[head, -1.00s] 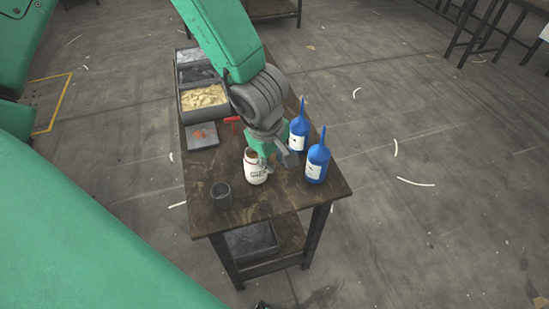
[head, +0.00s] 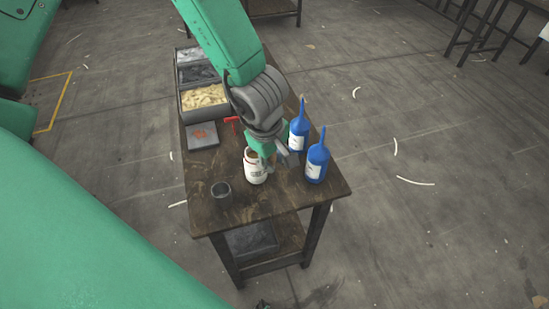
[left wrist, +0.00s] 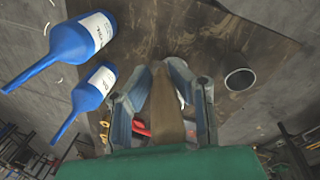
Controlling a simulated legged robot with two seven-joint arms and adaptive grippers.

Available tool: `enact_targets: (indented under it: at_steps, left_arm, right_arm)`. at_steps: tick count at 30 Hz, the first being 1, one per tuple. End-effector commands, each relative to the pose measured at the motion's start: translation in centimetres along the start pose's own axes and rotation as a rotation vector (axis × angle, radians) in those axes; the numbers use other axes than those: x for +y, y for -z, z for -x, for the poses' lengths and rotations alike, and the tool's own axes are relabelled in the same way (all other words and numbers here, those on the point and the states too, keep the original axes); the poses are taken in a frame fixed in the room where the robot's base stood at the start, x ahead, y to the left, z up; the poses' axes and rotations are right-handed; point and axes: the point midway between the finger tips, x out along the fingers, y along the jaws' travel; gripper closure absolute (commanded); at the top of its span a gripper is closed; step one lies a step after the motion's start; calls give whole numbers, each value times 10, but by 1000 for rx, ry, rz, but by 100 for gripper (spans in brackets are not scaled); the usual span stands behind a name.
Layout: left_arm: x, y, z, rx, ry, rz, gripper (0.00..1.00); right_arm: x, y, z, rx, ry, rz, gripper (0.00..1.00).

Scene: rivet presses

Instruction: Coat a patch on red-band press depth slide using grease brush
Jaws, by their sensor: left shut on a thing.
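In the left wrist view my left gripper (left wrist: 166,85) is shut on a brown, wood-like handle, which I take to be the grease brush (left wrist: 168,108). The brush's bristle end is hidden; I cannot tell whether it is inside the jar. A sliver of white jar shows behind the handle there. No red-band press or depth slide is in view. My right gripper is not in view.
Two blue bottles with long spouts (head: 317,162) stand close right of the gripper. A dark cup (head: 221,195) stands at the front left. A bin of pale material (head: 203,97), a flat grey tray (head: 202,136) and a red item (head: 232,121) lie behind. The table's front corner is clear.

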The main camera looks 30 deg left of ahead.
Motion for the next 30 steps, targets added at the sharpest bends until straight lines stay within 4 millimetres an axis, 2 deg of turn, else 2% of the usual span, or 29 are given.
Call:
enact_targets:
  at_steps: [30]
  left_arm:
    - [0, 0, -1, 0, 1, 0, 100]
  right_arm:
    - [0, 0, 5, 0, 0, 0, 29]
